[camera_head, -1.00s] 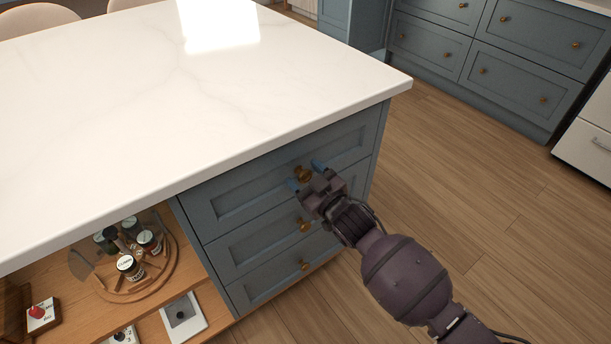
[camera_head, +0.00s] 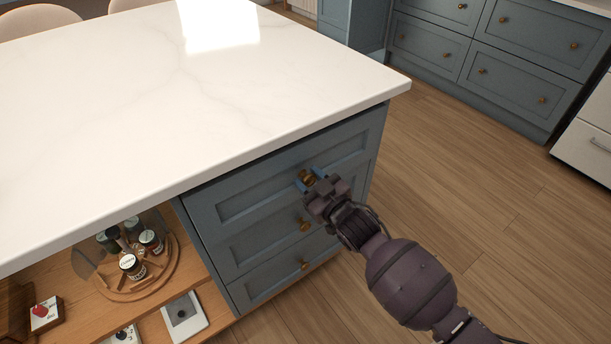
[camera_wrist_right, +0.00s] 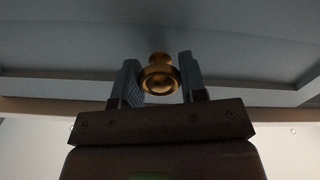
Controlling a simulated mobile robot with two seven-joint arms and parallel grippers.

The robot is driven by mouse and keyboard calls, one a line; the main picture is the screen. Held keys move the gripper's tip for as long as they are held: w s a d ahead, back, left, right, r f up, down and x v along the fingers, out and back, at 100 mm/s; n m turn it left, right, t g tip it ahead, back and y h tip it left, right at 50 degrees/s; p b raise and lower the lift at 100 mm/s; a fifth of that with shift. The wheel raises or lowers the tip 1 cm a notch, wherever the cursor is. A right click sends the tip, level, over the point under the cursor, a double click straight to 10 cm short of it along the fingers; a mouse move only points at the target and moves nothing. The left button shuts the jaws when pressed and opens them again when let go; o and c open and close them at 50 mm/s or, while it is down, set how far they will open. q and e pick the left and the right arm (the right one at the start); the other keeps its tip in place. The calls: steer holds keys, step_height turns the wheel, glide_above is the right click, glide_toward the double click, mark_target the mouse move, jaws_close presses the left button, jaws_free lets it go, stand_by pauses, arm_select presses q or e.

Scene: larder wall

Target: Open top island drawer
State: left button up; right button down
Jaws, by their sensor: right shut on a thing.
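The top island drawer (camera_head: 250,203) is a blue-grey panel front under the white countertop, with a round brass knob (camera_head: 307,178). It looks flush with the drawers below it, or very nearly so. My right gripper (camera_head: 311,181) is at the knob, its blue fingers shut on it from either side. In the right wrist view the brass knob (camera_wrist_right: 160,76) sits between the two fingers, with the drawer front (camera_wrist_right: 90,45) behind it. My left gripper is not in view.
Two more drawers with brass knobs (camera_head: 304,224) lie below. The white countertop (camera_head: 200,110) overhangs the drawers. An open shelf with a round rack of jars (camera_head: 130,265) is at the left. Wooden floor (camera_head: 470,190) is clear at the right.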

arm_select(q)
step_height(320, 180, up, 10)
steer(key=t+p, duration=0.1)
steer(key=p, duration=1)
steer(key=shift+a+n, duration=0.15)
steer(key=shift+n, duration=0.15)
arm_select(e)
steer(key=v, duration=3.7)
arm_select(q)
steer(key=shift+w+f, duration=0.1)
arm_select(e)
steer(key=c, duration=0.7)
jaws_free()
steer(key=shift+o, duration=0.2)
steer(key=shift+s, duration=0.1)
steer(key=v, duration=1)
steer(key=shift+s+d, duration=0.25)
